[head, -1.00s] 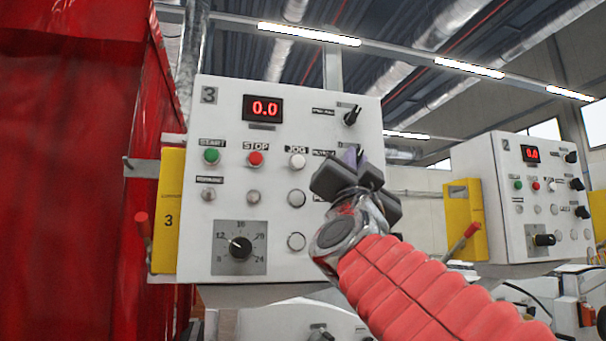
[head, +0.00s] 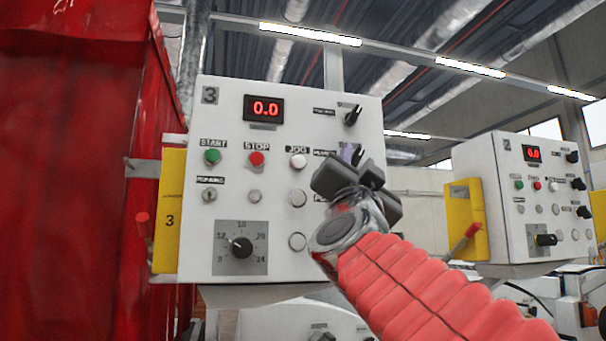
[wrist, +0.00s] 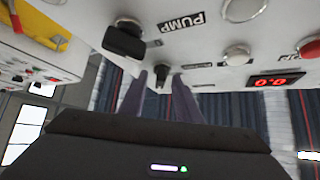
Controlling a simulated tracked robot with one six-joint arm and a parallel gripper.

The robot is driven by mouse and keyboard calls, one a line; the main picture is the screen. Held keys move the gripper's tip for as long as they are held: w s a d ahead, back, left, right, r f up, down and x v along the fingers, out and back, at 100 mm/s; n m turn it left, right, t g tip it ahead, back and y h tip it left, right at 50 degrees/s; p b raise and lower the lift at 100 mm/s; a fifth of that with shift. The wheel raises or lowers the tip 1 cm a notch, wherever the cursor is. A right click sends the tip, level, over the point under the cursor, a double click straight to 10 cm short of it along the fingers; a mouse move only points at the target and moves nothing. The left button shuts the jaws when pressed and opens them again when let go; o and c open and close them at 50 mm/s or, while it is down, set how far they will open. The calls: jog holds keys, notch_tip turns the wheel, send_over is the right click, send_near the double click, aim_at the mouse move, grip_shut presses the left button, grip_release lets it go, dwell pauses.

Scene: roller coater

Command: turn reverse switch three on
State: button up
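Control panel three (head: 225,130) is a white box with a "3" plate and a red 0.0 display. A black switch knob (head: 357,155) on its right side is partly hidden behind my gripper (head: 350,158); its label is too blurred to read. In the wrist view, which sees the panel upside down, this black knob (wrist: 162,74) shows between the two grey-purple fingertips of my gripper (wrist: 160,84). The fingers are open, with a gap around the knob; I cannot tell whether either touches it.
Another black knob (head: 352,115) sits above. A larger black knob (wrist: 125,38) stands beside the PUMP label (wrist: 180,30). Round buttons lie left of my gripper in the head view. A red curtain-like cover (head: 70,150) is at far left; panel two (head: 510,200) is at right.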

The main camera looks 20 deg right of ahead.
jog(key=v, duration=1.4)
jog(key=shift+w, duration=0.1)
dwell(0.4)
jog(key=w+a+f+n+g+y, duration=0.25)
jog(key=f+n+y, duration=0.2)
jog(key=f, duration=0.45)
jog(key=w+a+f+n+g+y, duration=0.15)
jog(key=a+f+n+y, duration=0.3)
jog(key=f, duration=0.45)
jog(key=w+a+f+n+g+y, duration=0.25)
jog(key=f+n+y, duration=0.2)
jog(key=f, duration=0.45)
jog(key=s+d+f+g, duration=0.2)
jog(key=s+f, duration=0.3)
jog(key=f, duration=0.5)
jog(key=s+d+f+g+h, duration=0.1)
jog(key=s+f+g, duration=0.4)
jog(key=f, duration=0.5)
jog(key=s+d+f+g+h, duration=0.1)
jog(key=s+f, duration=0.4)
jog(key=f, duration=0.5)
jog(key=shift+s+d+g, duration=0.35)
jog(key=shift+d+g, duration=0.5)
jog(key=shift+g, duration=0.4)
